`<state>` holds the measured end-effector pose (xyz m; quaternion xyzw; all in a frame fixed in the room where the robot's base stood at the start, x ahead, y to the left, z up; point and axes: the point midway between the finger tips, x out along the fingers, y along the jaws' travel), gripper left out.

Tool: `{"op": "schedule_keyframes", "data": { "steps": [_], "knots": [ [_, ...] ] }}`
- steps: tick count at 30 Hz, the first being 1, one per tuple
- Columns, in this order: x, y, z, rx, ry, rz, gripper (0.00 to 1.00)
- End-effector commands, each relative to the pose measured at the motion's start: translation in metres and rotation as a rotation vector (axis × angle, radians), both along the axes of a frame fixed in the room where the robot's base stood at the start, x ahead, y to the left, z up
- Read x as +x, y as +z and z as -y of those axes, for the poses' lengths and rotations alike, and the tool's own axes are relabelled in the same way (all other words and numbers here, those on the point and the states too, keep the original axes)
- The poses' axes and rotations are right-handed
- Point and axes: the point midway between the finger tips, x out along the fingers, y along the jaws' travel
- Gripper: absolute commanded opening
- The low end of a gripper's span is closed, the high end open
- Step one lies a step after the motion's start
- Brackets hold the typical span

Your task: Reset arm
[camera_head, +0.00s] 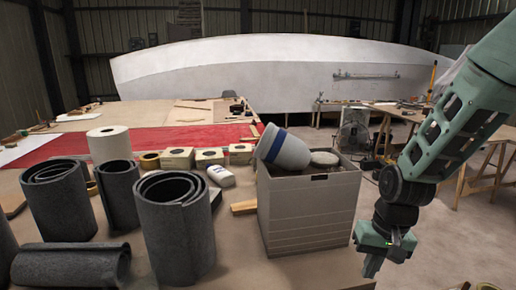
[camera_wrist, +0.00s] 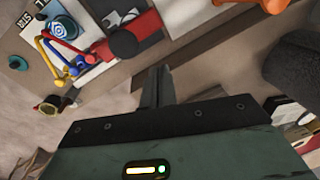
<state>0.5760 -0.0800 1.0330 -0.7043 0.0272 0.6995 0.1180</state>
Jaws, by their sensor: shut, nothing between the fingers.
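My green arm comes in from the upper right in the head view, and my gripper (camera_head: 373,266) hangs down with its fingers together and nothing between them. It is just right of the grey bin (camera_head: 308,215). In the wrist view, my gripper (camera_wrist: 158,72) shows as one closed dark finger pair pointing up the picture. A white and grey container with a blue band (camera_head: 283,150) leans tilted in the top of the bin, beside a round pale-topped item (camera_head: 325,158).
Grey rolls (camera_head: 173,225) crowd the table's left side, near a white paper roll (camera_head: 110,145). A red cloth (camera_head: 150,138) lies behind. A white hull (camera_head: 280,72) spans the back. Sawhorses (camera_head: 480,165) stand at right. The wrist view shows coloured tools (camera_wrist: 62,50) below.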

Motion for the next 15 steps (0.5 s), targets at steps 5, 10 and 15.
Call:
{"op": "schedule_keyframes", "data": {
  "steps": [5, 10, 15],
  "knots": [
    [-0.055, 0.045, -0.081, -0.003, 0.328, 0.024, 0.0],
    [-0.123, 0.075, -0.126, -0.03, 0.622, 0.042, 0.0],
    [-0.169, 0.089, -0.141, -0.062, 0.812, 0.055, 0.0]
  ]
}}
